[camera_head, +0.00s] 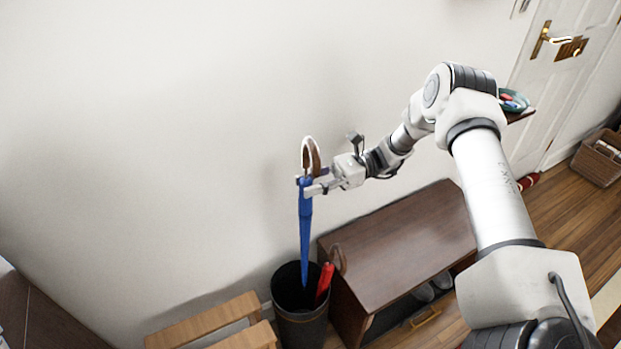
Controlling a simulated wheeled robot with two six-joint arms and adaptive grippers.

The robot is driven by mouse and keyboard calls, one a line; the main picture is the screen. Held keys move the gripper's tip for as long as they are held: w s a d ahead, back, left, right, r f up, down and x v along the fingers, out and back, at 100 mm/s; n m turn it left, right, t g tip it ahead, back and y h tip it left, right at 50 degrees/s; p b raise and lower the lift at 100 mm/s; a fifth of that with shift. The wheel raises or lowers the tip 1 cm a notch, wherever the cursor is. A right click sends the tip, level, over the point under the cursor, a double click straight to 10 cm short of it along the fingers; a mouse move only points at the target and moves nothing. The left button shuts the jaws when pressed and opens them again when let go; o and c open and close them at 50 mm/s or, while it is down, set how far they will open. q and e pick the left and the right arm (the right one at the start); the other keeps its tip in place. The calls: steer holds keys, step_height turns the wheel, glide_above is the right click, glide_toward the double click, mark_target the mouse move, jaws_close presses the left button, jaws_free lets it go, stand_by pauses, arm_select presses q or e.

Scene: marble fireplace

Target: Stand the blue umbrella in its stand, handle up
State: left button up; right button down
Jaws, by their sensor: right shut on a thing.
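The closed blue umbrella (306,225) hangs upright in my right gripper (312,187), which is shut on it just below the curved handle (311,154). The handle points up. The umbrella's lower end shows in front of or inside the opening of the dark round stand (300,322); I cannot tell how deep it reaches. A red umbrella (324,281) with a brown hooked handle leans in the stand on the right side. My left gripper is not in view.
A dark wooden shoe bench (400,250) with shoes below stands right of the stand. A light wooden stool (205,325) stands to the left. The wall is behind. A basket (598,160) and a white door (560,75) are far right.

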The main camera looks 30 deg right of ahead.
mark_target(311, 212)
step_height(311, 212, down, 10)
steer(key=b, duration=0.5)
steer(key=shift+r, duration=0.2)
step_height(311, 212, down, 20)
steer(key=b, duration=2.1)
steer(key=c, duration=0.7)
jaws_free()
steer(key=shift+f, duration=0.1)
steer(key=d, duration=0.4)
steer(key=s+d, duration=0.1)
steer(key=d, duration=0.7)
steer(key=shift+s, duration=0.15)
